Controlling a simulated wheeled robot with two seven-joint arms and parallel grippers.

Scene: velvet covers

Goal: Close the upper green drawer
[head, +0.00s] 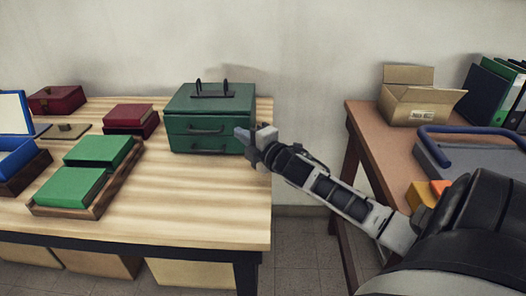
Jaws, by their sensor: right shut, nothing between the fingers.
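A green two-drawer cabinet (235,103) with a dark handle on top stands at the back right of the light wooden table. Its upper green drawer (184,125) has a dark pull handle, and the lower drawer (184,145) sits just under it. The upper front looks nearly flush with the lower; I cannot tell whether a small gap is left. My right gripper (252,137) is shut and empty at the cabinet's right front corner. It hides the right end of the drawer fronts; contact is unclear. My left gripper is not in view.
A wooden tray (123,178) with green boxes lies at front left. A gap separates this table from a brown one (362,122) with a cardboard box (414,104). The table's front right is clear.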

